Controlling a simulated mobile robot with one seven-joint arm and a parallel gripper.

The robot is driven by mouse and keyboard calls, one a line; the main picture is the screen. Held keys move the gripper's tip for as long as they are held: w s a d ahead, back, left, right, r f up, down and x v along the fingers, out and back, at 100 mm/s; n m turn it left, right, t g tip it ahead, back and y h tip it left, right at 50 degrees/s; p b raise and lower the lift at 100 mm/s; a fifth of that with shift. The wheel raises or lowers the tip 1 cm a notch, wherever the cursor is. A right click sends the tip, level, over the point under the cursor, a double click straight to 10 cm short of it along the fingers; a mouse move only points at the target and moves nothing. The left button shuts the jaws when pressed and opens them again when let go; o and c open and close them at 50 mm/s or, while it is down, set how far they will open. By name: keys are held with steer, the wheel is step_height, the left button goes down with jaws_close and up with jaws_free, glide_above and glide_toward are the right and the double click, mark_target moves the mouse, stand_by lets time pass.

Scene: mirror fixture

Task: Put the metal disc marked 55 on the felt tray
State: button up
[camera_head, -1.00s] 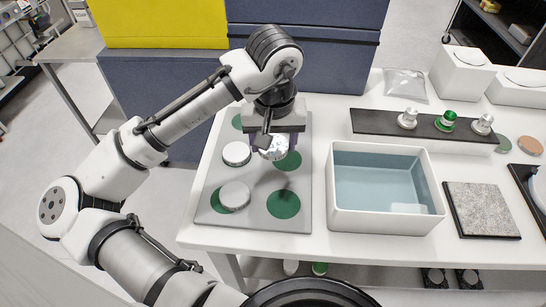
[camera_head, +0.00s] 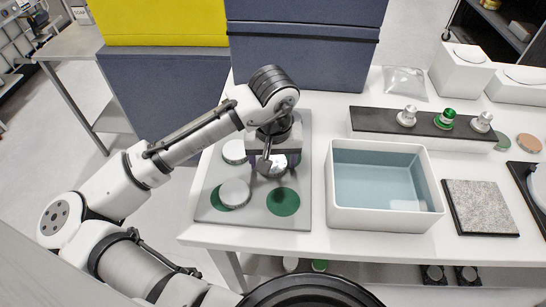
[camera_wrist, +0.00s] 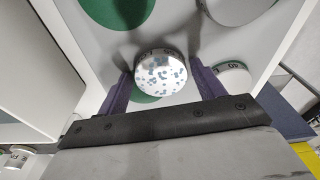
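My gripper (camera_head: 275,160) points down over the grey board (camera_head: 253,222) with green circles. Its purple fingers are on both sides of a shiny, spotted metal disc (camera_wrist: 160,72) and appear shut on it. The disc (camera_head: 279,164) is above or on a green circle; contact with the board cannot be told. Two other metal discs, a rear one (camera_head: 235,151) and a front one (camera_head: 235,192), lie on the board's left side. A speckled grey square pad with dark edges, apparently the felt tray (camera_head: 482,207), lies at the right.
A white bin with blue inside (camera_head: 333,190) stands between the board and the pad. Behind it, a dark rail (camera_head: 375,122) carries several knobs. White blocks (camera_head: 462,72) and a clear bag (camera_head: 405,83) are at the back. A dark blue box (camera_head: 305,60) stands behind the board.

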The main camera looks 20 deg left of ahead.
mark_target(273, 170)
steer(key=shift+o, duration=1.1)
step_height(273, 170, up, 12)
steer(key=s, duration=0.1)
steer(key=shift+s+d+r+b, duration=0.15)
steer(key=shift+d+b, duration=0.15)
